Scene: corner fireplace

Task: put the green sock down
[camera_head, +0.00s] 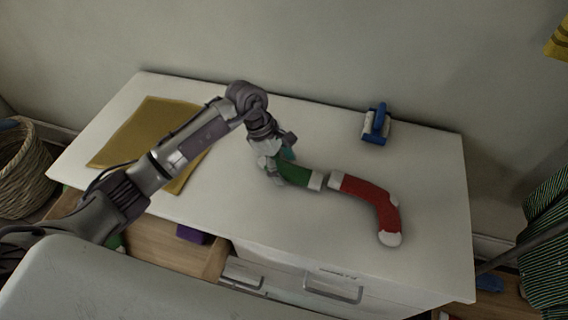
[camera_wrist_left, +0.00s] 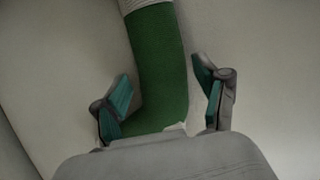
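The green sock (camera_head: 295,172) with a white cuff lies on the white dresser top (camera_head: 240,205), its cuff end towards the red sock (camera_head: 372,195). My left gripper (camera_head: 278,163) is low over the other end of the green sock and hides part of it. In the left wrist view the green sock (camera_wrist_left: 160,65) runs between the two teal-padded fingers of the left gripper (camera_wrist_left: 165,98). The fingers are spread, with a visible gap on the right of the sock. My right gripper is not in view.
A blue and white brush-like object (camera_head: 376,125) stands at the dresser's back right. A mustard cloth (camera_head: 145,130) lies at the left under my arm. A wicker basket (camera_head: 22,170) is on the floor at left.

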